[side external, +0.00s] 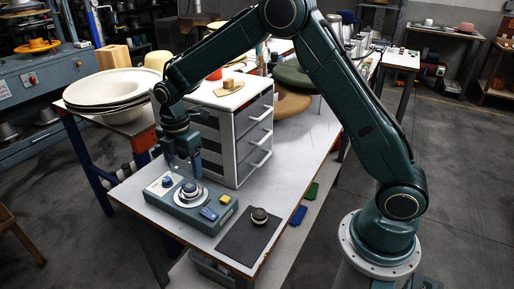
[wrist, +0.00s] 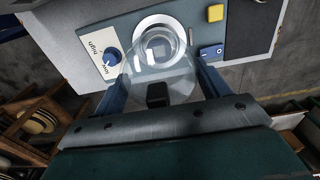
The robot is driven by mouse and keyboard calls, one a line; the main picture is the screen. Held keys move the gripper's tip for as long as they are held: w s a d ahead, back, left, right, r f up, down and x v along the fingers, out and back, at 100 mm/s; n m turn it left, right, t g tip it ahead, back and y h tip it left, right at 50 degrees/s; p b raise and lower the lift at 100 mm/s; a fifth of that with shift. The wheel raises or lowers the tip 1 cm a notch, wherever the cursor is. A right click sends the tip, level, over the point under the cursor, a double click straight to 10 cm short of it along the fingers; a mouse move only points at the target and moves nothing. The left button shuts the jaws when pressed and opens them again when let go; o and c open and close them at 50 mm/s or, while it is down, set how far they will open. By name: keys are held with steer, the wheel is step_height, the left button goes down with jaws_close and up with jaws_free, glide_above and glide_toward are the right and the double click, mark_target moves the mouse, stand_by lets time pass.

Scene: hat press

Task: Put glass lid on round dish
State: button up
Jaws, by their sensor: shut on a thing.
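My gripper (side external: 183,166) points down over the blue-grey control box (side external: 222,218) at the table's near end. In the wrist view its two blue fingers (wrist: 160,76) are on either side of a clear glass lid (wrist: 150,74) with a black knob, and are shut on it. The round dish (wrist: 181,36) is a pale metal ring with a grey, glassy centre, set in the box top. In the picture the lid overlaps its near edge; I cannot tell whether they touch. The dish (side external: 190,201) also shows in the side view, below the fingers, where the lid is hard to make out.
The box carries a blue low-high dial (wrist: 111,56), a yellow button (wrist: 215,13) and a blue switch (wrist: 212,52). A dark mat (side external: 245,243) with a small dark round object (side external: 259,215) lies beside it. A drawer cabinet (side external: 232,130) stands close behind my gripper.

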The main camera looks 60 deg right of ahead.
mark_target(188, 187)
steer(key=shift+f, duration=2.95)
steer(key=shift+f, duration=0.2)
stand_by(0.4)
steer(key=o, duration=1.1)
steer(key=shift+r, duration=0.25)
steer(key=shift+r, duration=3.3)
